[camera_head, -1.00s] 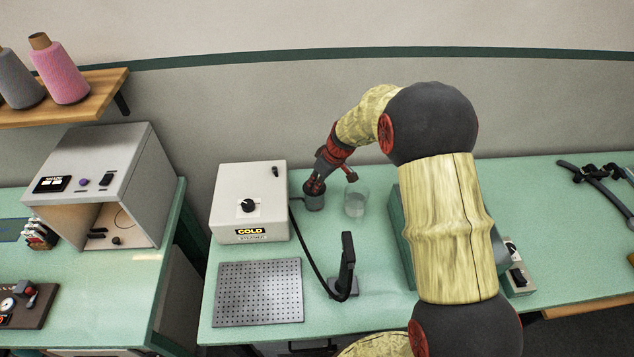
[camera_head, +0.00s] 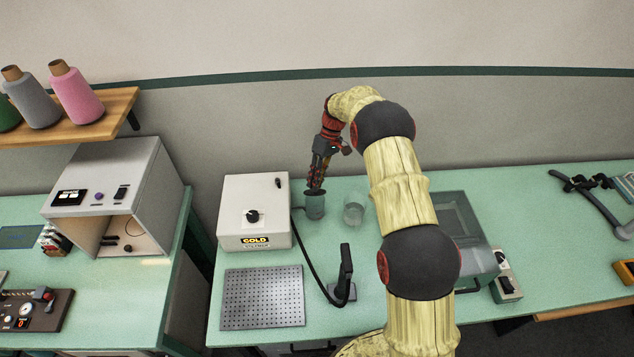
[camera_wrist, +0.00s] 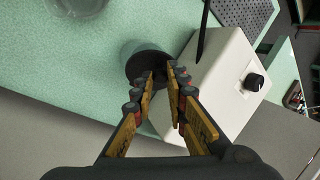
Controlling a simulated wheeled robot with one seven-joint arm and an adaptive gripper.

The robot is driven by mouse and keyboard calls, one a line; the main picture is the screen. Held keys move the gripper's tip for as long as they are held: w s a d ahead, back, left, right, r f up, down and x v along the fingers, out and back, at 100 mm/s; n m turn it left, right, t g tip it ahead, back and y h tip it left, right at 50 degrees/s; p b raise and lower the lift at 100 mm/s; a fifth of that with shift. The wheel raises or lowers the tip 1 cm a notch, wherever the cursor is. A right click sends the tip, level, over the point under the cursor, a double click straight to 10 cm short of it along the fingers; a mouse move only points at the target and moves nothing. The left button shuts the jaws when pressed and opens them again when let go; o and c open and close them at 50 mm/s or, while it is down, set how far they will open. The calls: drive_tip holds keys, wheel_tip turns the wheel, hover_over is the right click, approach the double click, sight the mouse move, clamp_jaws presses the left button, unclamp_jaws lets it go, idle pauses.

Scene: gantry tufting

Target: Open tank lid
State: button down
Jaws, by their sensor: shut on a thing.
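The tank (camera_head: 315,208) is a small grey-green cup standing on the bench, just right of the steamer box. My gripper (camera_head: 316,186) points down directly over it from behind. In the wrist view the fingers (camera_wrist: 163,76) are close together over the dark round lid (camera_wrist: 150,64) at the tank's mouth, shut on its grip. The pale tank wall (camera_wrist: 130,50) shows beside the dark disc. The gripped part is mostly hidden between the fingertips. I cannot tell whether the lid still touches the tank rim.
The white steamer box (camera_head: 254,205), with a knob and a COLD label, stands close on the left. A clear beaker (camera_head: 354,208) stands just right of the tank. A black stand (camera_head: 344,280) with a cable is in front, near a perforated plate (camera_head: 262,298). A translucent box (camera_head: 455,225) lies right.

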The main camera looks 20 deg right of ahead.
drive_tip(key=shift+w, duration=0.3)
drive_tip(key=shift+r+g, duration=0.1)
drive_tip(key=shift+g, duration=0.2)
drive_tip(key=c, duration=1.7)
unclamp_jaws()
drive_tip(key=shift+c, duration=0.2)
drive_tip(key=v, duration=0.7)
drive_tip(key=shift+d, duration=0.2)
drive_tip(key=shift+w+r, duration=0.15)
